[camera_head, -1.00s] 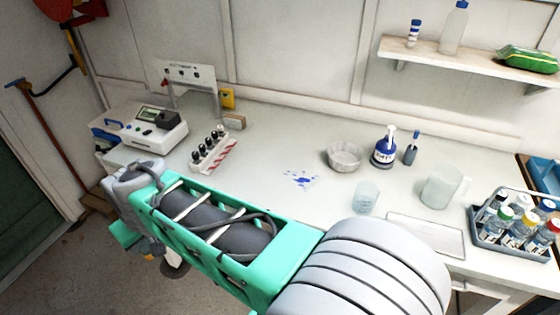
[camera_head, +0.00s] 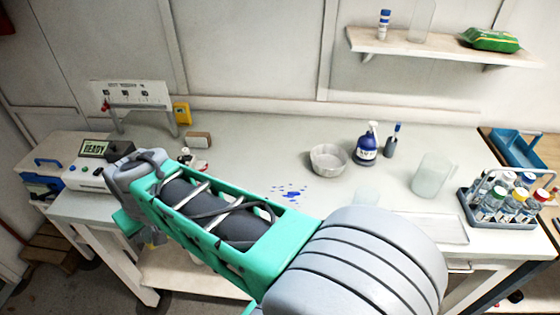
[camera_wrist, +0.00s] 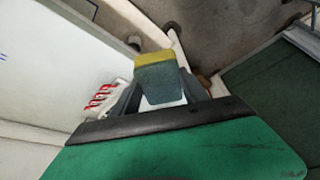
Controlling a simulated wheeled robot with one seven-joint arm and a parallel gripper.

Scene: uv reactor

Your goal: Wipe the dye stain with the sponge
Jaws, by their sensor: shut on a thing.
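The blue dye stain (camera_head: 289,193) is a scatter of blue spots on the white bench top (camera_head: 260,150), in front of the round bowl. The sponge (camera_wrist: 157,80), yellow on one face and grey-green on the rest, is held between the fingers of my gripper (camera_wrist: 158,98) in the wrist view. My gripper is shut on it. In the head view the gripper and sponge are mostly hidden behind my arm, at the left front of the bench, well left of the stain. In the wrist view the sponge hangs over the floor beside the bench edge.
A bowl (camera_head: 329,160), blue bottle (camera_head: 367,148), clear beaker (camera_head: 433,175) and flat tray (camera_head: 425,228) stand right of the stain. A bottle rack (camera_head: 508,205) is at the far right. A small instrument (camera_head: 88,160) sits at the left. The bench around the stain is clear.

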